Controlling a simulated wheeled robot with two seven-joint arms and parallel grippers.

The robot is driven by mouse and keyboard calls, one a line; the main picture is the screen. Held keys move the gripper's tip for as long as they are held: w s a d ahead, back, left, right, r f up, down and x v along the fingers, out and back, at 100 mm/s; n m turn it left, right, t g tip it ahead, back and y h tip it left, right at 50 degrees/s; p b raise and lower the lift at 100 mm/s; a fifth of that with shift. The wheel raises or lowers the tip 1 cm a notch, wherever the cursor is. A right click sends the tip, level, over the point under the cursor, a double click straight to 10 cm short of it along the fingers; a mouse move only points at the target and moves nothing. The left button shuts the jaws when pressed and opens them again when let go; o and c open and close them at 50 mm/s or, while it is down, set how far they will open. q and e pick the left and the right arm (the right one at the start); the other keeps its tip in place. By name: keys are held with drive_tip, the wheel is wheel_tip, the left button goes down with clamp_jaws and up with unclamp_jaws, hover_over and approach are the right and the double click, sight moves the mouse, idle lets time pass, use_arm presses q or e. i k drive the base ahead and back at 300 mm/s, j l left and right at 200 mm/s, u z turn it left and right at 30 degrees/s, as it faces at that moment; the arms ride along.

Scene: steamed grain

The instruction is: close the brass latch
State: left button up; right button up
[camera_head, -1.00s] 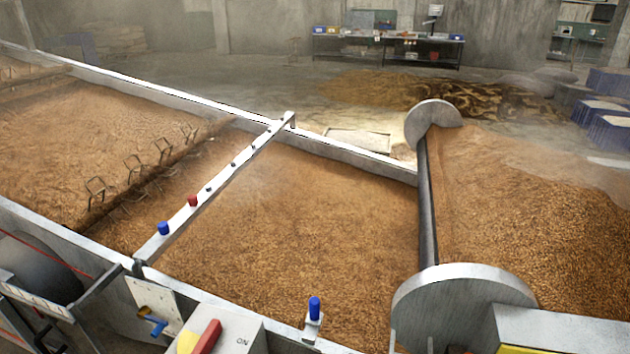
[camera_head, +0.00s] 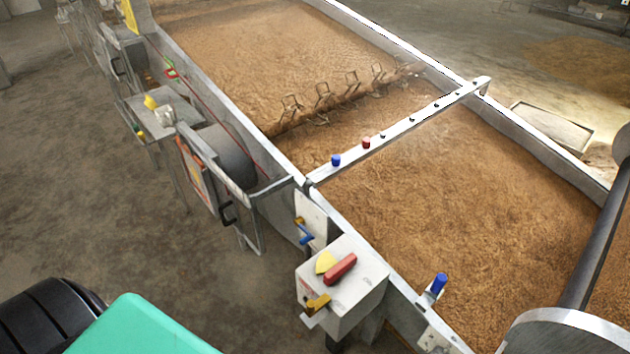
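A small brass-coloured piece (camera_head: 316,306), which looks like the latch, sits on the front-left side of a grey box (camera_head: 345,289). It is too small to tell whether it is open or closed. The box has a yellow part (camera_head: 325,262) and a red handle (camera_head: 341,268) on top. Another small brass-coloured part (camera_head: 299,221) with a blue handle (camera_head: 306,237) is on a pale plate on the trough wall behind the box. Neither gripper is in view.
The long metal trough (camera_head: 405,302) of grain runs diagonally. A crossbar (camera_head: 405,126) with blue and red knobs spans it. A drum housing (camera_head: 222,165) and a small side stand (camera_head: 166,112) line its left side. The floor (camera_head: 90,200) to the left is largely clear.

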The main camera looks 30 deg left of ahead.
sight(313, 307)
drive_tip(key=j+u, duration=0.15)
drive_tip(key=u, duration=0.65)
